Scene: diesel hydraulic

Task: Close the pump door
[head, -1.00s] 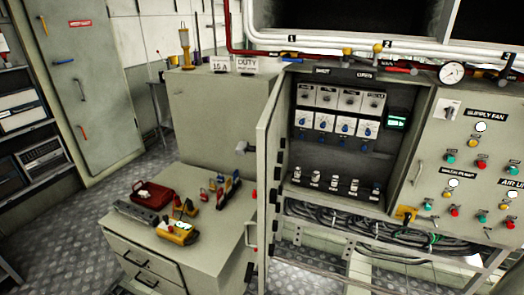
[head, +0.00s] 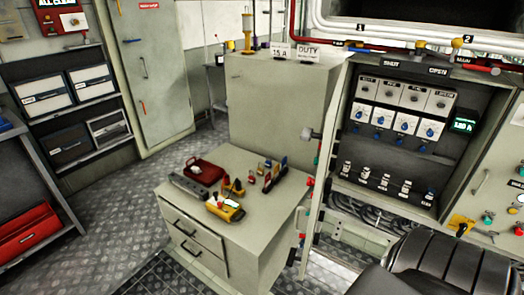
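The pump door looks to be the tall pale panel (head: 332,120) at the left side of the open switch cabinet (head: 394,212). It stands open and is seen nearly edge-on, pointing towards me. A grey handle or latch (head: 306,134) sticks out to its left. The cabinet's inside is uncovered, with meters, blue knobs, a green display (head: 464,125) and a row of switches.
A low drawer cabinet (head: 250,215) with a red case (head: 204,171) and a yellow device (head: 224,208) stands left of the door. Metal floor (head: 120,210) is free at left.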

